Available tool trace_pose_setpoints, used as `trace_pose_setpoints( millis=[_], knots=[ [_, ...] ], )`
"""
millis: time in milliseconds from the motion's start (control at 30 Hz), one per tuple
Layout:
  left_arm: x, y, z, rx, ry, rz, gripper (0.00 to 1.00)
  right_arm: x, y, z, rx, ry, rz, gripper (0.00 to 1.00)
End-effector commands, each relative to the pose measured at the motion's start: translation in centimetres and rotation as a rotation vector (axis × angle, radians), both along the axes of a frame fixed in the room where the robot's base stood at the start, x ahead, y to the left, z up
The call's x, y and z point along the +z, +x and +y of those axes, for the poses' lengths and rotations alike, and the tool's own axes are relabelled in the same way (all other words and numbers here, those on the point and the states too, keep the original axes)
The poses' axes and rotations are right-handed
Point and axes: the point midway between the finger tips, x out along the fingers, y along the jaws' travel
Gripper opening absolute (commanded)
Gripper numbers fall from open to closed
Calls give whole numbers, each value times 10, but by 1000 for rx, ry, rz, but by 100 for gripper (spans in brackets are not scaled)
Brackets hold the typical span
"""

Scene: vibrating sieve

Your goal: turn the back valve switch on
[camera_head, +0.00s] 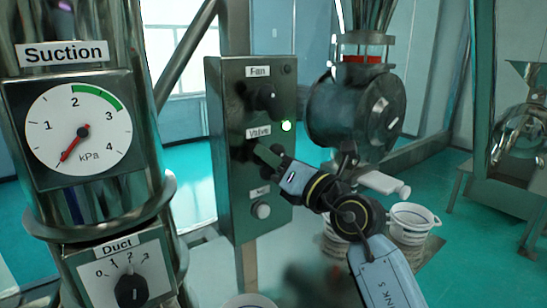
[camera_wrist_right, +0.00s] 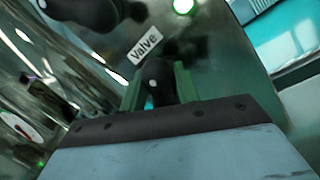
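The valve switch (camera_wrist_right: 158,82) is a black knob with a white dot, under the "Valve" label (camera_head: 258,132) on the grey-green control panel (camera_head: 226,190). A green light (camera_head: 286,126) beside that label is lit. My right gripper (camera_head: 262,152) is at the valve switch. In the right wrist view its two green fingers (camera_wrist_right: 157,88) stand one on each side of the knob, very close to it. I cannot tell whether both press on it. In the head view the gripper partly hides the knob. My left gripper is not in view.
The fan knob (camera_head: 266,100) sits above the valve switch, and its light (camera_head: 286,69) is dark. A pale button (camera_head: 262,210) is below. The suction gauge (camera_head: 78,126) and duct dial (camera_head: 130,288) stand at left. White buckets (camera_head: 414,216) stand at lower right.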

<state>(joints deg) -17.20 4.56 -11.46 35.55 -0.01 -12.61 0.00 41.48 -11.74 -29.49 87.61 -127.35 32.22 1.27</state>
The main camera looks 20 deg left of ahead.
Motion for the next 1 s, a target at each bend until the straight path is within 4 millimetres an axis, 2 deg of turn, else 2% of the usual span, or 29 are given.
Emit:
trace_pose_setpoints(
  millis=[67,467,633,1000],
  knots=[
    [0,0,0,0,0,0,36,0,0,0,0,-1,-1,42],
    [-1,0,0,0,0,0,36,-3,-3,-5,-1,-3,0,42],
    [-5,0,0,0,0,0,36,-8,-15,-25,-2,-3,-1,42],
    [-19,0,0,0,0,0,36,-23,-53,-87,-2,-2,-2,42]
  ],
)
